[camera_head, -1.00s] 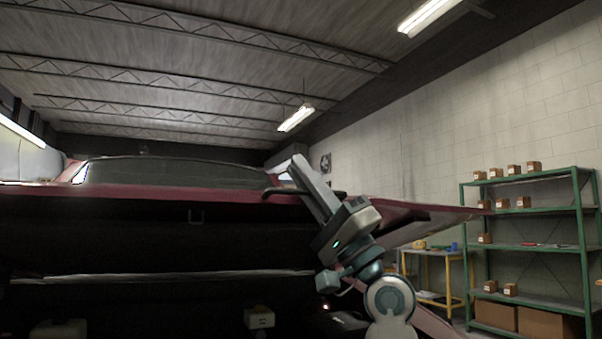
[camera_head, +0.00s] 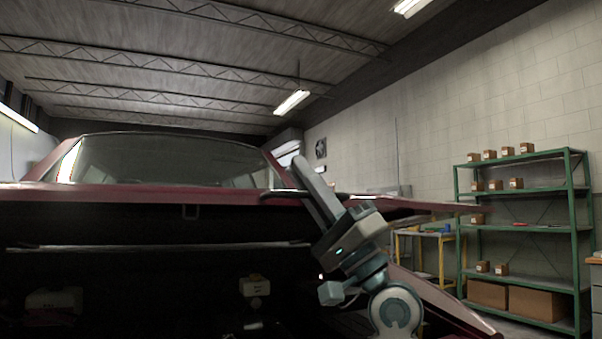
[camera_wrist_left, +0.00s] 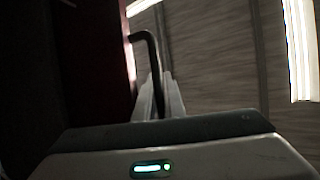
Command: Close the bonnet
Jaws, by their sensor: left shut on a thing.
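The dark red bonnet (camera_head: 130,195) is raised, seen nearly edge-on across the head view, with the dark engine bay open below it. My left gripper (camera_head: 302,178) is at the bonnet's front edge, right of the middle. It is shut on a thin dark bent handle (camera_head: 275,193) at that edge. In the left wrist view, the handle (camera_wrist_left: 150,48) runs between the fingers, and the bonnet's dark red surface (camera_wrist_left: 105,40) shows at the left. The fingertips are partly hidden there. My right gripper is in neither view.
The car's windscreen (camera_head: 165,160) lies behind the bonnet. A green shelf rack (camera_head: 520,188) with several boxes stands at the right by the wall. A yellow-legged table (camera_head: 425,236) stands left of the rack.

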